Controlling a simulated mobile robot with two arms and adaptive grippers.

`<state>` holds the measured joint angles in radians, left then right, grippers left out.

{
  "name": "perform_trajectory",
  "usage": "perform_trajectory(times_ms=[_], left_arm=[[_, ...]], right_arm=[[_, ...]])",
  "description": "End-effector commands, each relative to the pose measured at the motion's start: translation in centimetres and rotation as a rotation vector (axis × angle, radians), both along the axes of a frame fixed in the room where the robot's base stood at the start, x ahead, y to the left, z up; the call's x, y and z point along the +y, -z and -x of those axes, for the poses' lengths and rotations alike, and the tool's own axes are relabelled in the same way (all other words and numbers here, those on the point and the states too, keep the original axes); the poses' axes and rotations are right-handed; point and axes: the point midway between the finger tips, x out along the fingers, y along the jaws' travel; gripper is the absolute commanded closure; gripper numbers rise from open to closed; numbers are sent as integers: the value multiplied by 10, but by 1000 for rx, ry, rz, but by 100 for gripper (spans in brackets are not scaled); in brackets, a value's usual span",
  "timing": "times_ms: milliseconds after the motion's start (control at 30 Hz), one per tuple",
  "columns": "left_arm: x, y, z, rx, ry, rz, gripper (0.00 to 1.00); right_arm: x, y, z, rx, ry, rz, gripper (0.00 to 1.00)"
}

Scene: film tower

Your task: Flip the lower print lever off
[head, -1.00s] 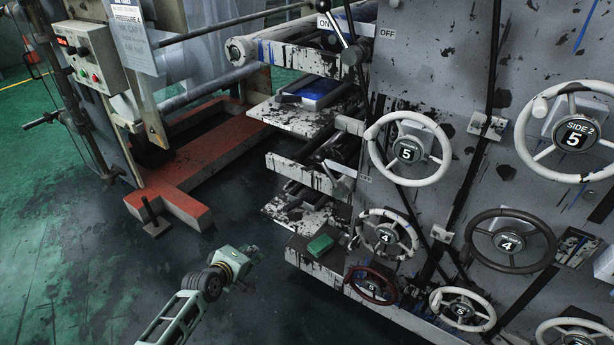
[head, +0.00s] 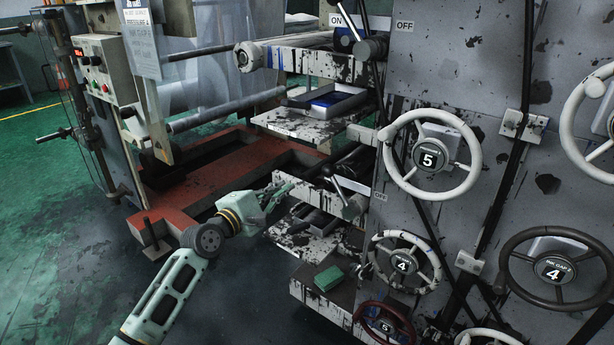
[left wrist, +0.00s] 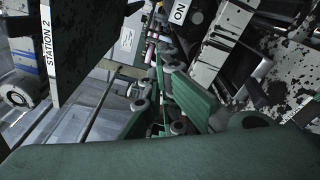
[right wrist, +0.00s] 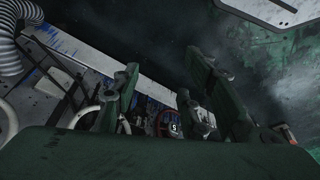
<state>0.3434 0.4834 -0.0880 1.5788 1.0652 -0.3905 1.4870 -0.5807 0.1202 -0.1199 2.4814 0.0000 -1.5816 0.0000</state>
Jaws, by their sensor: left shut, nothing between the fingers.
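The lower print lever (head: 335,186) is a thin pale rod on a grey hub, low on the press side. The rod leans up and to the left from its hub, with a small OFF label (head: 381,196) to the right. My left gripper (head: 286,190) is shut and empty, just left of the rod with a small gap. Its fingers also show in the left wrist view (left wrist: 160,85), near an ON label (left wrist: 179,12). My right gripper (right wrist: 160,95) shows only in the right wrist view, with its fingers apart and nothing between them.
The upper lever (head: 350,22) stands between larger ON and OFF labels. A blue-lined tray (head: 330,101) sits above my left gripper, and a green block (head: 328,278) lies below.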

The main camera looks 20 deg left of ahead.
Motion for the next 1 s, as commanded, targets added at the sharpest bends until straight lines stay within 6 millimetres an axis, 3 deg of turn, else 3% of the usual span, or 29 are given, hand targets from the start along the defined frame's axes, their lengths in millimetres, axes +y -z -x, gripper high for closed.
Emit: perform_trajectory(times_ms=[167,300,400,567,900,967,1000], left_arm=[[-3,2,-10,-1,0,0,100],[-10,3,-31,-1,0,0,100],[-15,4,-51,-2,1,-2,100],[-19,4,-65,0,0,-1,100],[-27,5,-93,0,-1,-2,100],[-29,5,-98,-1,0,-3,100],[-33,0,-94,0,3,-2,100]], right_arm=[[0,4,0,0,0,0,60],[1,12,-2,-8,0,-1,60],[5,14,-18,-73,-5,-15,60],[15,2,-52,-217,-17,-44,60],[36,-34,-114,-531,-41,-111,60],[40,-42,-123,-587,-45,-125,60],[36,-37,-113,-528,-41,-111,60]])
